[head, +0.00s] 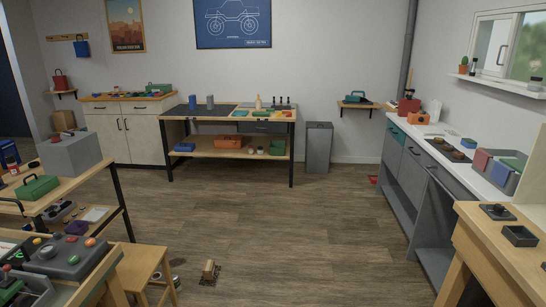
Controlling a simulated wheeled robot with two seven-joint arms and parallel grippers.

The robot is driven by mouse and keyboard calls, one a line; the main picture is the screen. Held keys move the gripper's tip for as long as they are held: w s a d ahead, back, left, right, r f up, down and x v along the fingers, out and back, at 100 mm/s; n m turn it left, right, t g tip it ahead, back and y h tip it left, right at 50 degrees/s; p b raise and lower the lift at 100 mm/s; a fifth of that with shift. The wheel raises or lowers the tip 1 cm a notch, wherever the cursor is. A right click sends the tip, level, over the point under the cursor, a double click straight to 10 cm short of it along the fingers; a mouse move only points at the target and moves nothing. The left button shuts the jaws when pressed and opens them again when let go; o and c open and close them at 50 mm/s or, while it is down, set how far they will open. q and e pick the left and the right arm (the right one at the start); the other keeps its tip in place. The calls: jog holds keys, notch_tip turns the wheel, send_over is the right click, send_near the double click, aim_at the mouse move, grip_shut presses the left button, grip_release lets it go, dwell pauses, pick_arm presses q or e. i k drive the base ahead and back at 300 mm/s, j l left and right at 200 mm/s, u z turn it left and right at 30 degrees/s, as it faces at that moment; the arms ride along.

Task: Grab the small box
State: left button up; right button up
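Several things here could be a small box, and I cannot tell which one is meant. A small tan block-like object (209,269) sits on a dark flat piece on the floor, low in the middle of the head view. A brown cardboard box (63,121) stands beside the cabinet at the far left. A grey box (72,153) rests on the left shelf unit. A small dark open box (519,236) is on the wooden bench at the right. Neither of my grippers shows in the head view.
A workbench (243,122) stands at the back wall, with a grey bin (318,147) right of it. A stool (143,268) stands low at the left, with cans on the floor beside it. A long counter (447,160) runs along the right.

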aim_at(209, 268)
jog(key=i+u, duration=0.1)
jog(key=i, duration=0.85)
jog(key=i+l+u, duration=0.1)
jog(key=i, duration=0.8)
jog(key=l, duration=0.1)
